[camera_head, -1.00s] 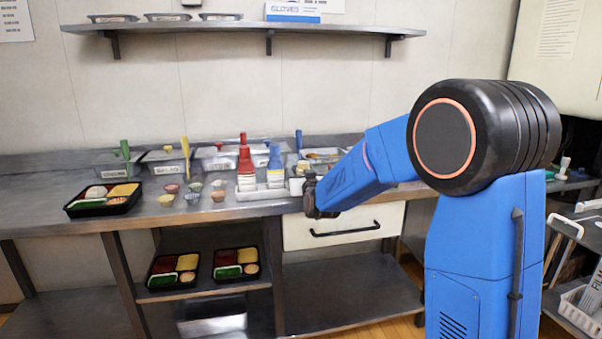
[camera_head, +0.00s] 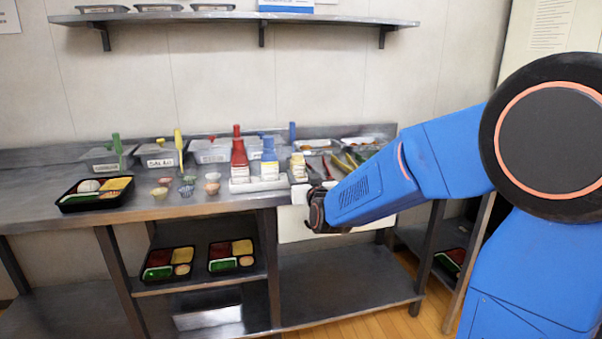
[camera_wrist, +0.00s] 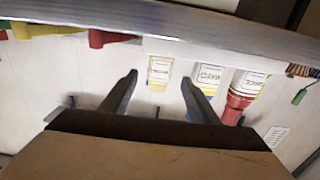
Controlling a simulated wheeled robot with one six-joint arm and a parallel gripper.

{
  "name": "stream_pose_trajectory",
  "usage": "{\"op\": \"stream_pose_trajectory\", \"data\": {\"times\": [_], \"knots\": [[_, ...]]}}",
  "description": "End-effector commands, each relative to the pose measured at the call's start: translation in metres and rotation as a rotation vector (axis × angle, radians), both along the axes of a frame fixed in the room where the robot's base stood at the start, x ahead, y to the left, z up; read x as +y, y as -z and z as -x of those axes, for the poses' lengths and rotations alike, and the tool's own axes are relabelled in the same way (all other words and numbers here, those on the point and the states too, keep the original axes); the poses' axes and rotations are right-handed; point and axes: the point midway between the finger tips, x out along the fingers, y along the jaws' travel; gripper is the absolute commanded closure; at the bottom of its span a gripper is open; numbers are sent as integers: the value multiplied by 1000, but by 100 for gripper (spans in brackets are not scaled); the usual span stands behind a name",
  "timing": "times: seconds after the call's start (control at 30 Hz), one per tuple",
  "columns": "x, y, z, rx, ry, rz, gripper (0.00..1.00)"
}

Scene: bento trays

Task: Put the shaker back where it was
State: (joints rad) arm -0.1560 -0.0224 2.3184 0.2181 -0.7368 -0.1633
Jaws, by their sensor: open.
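The shaker (camera_head: 299,167), small with a pale label and yellowish top, stands upright on the counter at the right end of a white tray (camera_head: 258,185). I cannot tell whether it is in the tray or just beside it. In the wrist view, which is upside down, the shaker (camera_wrist: 158,72) shows between the fingertips, farther off. My gripper (camera_head: 312,203) is at the counter's front edge, in front of the shaker. Its fingers (camera_wrist: 160,77) are open with nothing held between them. A blue-capped mayo bottle (camera_head: 270,165) and a red sauce bottle (camera_head: 239,160) stand left of the shaker.
Several small cups (camera_head: 187,189) and a filled bento tray (camera_head: 97,193) sit on the counter to the left. Lidded tubs (camera_head: 160,157) line the back. Tongs and pans (camera_head: 350,152) lie right. Two bento trays (camera_head: 168,263) rest on the shelf below.

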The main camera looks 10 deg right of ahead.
Motion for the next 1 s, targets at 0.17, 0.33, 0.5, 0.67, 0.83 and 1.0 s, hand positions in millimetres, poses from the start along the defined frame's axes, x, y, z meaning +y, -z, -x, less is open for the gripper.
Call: {"op": "stream_pose_trajectory", "data": {"times": [0.17,0.33,0.5,0.67,0.83,1.0], "knots": [[0,0,5,0,0,0,45],[-2,-1,14,31,-7,-3,45],[-7,6,52,164,-35,-7,45],[-15,21,105,333,-59,-10,45],[-25,41,171,513,-70,-6,45],[-36,63,245,694,-67,0,45]]}}
